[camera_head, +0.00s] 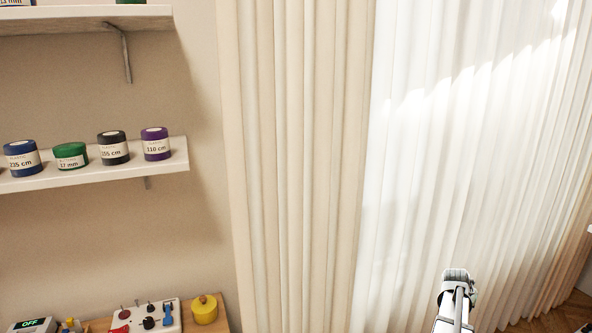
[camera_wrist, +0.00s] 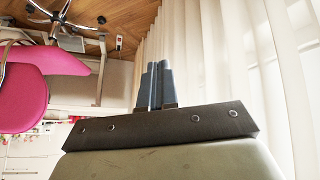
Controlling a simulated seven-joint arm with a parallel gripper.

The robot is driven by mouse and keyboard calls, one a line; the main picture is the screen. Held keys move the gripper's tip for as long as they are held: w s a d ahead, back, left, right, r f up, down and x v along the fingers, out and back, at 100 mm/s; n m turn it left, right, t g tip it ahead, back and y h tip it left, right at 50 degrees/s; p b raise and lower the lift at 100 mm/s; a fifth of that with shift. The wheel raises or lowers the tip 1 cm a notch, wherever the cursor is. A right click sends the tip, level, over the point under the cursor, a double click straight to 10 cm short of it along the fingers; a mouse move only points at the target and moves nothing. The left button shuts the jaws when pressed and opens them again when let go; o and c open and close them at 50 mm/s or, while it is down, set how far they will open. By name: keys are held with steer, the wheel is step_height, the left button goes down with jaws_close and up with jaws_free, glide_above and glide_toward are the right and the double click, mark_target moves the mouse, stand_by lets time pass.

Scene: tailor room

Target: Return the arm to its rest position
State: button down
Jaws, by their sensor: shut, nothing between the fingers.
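My arm shows at the bottom right of the head view, a white and dark link (camera_head: 455,300) in front of the sheer curtain. In the wrist view my gripper (camera_wrist: 155,68) has its two dark fingers side by side, shut with nothing between them. The gripper is in free air, apart from any object. It is not clear in the head view how the fingers stand.
A beige curtain (camera_head: 295,150) and a white sheer curtain (camera_head: 450,140) hang close to the arm. A shelf (camera_head: 100,178) with several labelled spools is at left. A switch panel (camera_head: 150,318) and a yellow round object (camera_head: 204,309) sit below. A pink chair (camera_wrist: 25,95) shows in the wrist view.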

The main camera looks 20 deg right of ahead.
steer(key=s+a+f+y, duration=0.15)
steer(key=a+f, duration=0.35)
steer(key=f, duration=0.6)
steer(key=s+a+f+y, duration=0.15)
steer(key=a+f, duration=0.35)
steer(key=f, duration=0.5)
steer(key=s+a+f+g+y, duration=0.1)
steer(key=s+a+f, duration=0.1)
steer(key=a+f, duration=0.85)
steer(key=s+a+f+n+g+y, duration=0.2)
steer(key=a+f+n, duration=0.1)
steer(key=a, duration=1)
steer(key=s+a+f+n+g+y, duration=0.1)
steer(key=s+a+f+n, duration=0.15)
steer(key=a, duration=1.05)
steer(key=s+a+n+g, duration=0.5)
steer(key=s+a+n, duration=0.1)
steer(key=s+a, duration=0.9)
steer(key=shift+a+r, duration=0.45)
steer(key=shift+a, duration=0.05)
steer(key=shift+w+n, duration=0.1)
steer(key=shift+n, duration=0.15)
